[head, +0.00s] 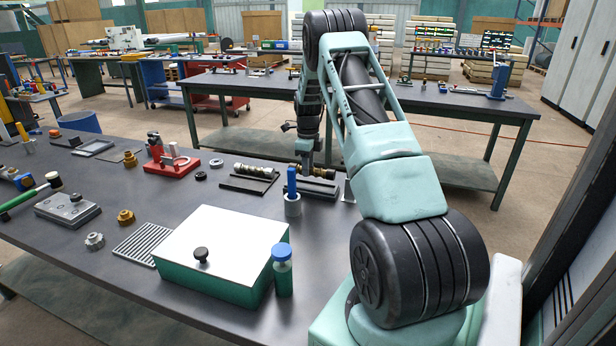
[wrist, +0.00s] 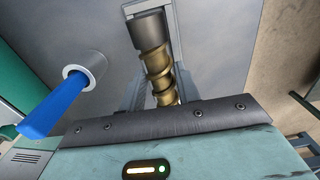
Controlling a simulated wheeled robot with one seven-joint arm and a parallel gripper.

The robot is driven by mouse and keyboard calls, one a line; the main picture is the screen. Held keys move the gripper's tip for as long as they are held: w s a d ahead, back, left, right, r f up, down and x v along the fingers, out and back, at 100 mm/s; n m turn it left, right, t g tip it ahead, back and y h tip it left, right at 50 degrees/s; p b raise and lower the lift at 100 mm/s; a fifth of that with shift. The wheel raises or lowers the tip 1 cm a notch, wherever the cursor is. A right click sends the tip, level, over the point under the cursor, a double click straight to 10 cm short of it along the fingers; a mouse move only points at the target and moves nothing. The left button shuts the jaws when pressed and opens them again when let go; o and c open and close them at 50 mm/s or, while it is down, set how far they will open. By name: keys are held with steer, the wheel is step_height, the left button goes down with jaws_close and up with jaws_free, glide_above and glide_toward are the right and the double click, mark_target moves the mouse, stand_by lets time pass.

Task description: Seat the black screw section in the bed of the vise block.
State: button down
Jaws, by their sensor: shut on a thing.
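My gripper (head: 307,168) points down at the far side of the table, shut on a screw section (head: 295,169). In the wrist view the screw section (wrist: 156,70) shows brass-coloured spiral flights and a dark grey plain end. A grey vise block (head: 308,187) lies directly below it in the head view. In the wrist view part of a light grey channel (wrist: 172,30) shows around the dark end. The screw lies roughly along this channel. I cannot tell whether it touches the bed. The gripper hides the screw's near part.
A dark stand (head: 243,184) with another screw section (head: 255,170) is left of the vise block. A grey cup (head: 292,207) with a blue-handled tool stands close in front. A white-lidded green box (head: 215,250) and a blue-capped bottle (head: 282,275) stand nearer.

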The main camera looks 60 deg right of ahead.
steer(key=shift+f+p, duration=0.4)
steer(key=shift+f, duration=1.6)
steer(key=shift+f, duration=0.2)
steer(key=c, duration=1)
jaws_free()
